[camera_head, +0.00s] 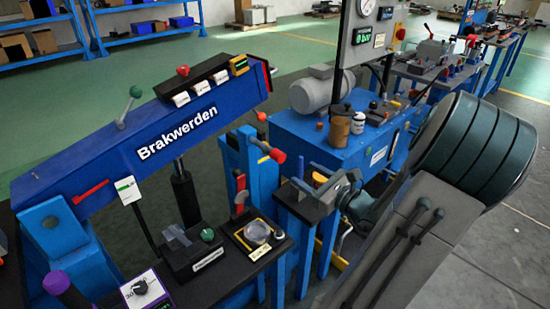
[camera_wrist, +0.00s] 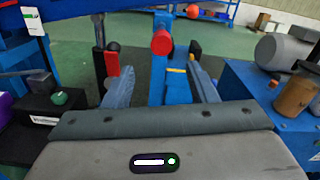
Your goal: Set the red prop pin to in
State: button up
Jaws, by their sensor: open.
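A pin with a red cylindrical end (camera_head: 277,155), which looks like the red prop pin, sticks out of a blue upright post (camera_head: 240,160) beside the blue beam labelled Brakwerden (camera_head: 150,160). In the wrist view the red end (camera_wrist: 162,42) faces me near the upper middle, and its shaft is mostly hidden behind it. My gripper (camera_wrist: 160,68) is open and empty, with one finger to each side below the red end and apart from it. In the head view my gripper (camera_head: 308,184) is below and right of the pin.
A red-handled tool (camera_head: 241,197) stands left of the pin, near my left finger. A black bench with a round glass dish (camera_head: 257,232) lies in front. A blue cabinet with a grey motor (camera_head: 322,90) and a brown container (camera_head: 340,128) stands right.

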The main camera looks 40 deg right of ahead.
aim_at(274, 154)
jog(key=w, duration=0.4)
jog(key=w+b, duration=0.1)
jog(key=w, duration=0.4)
jog(key=w+a, duration=0.1)
jog(key=w, duration=0.3)
jog(key=shift+w+b, duration=0.3)
jog(key=shift+b, duration=0.1)
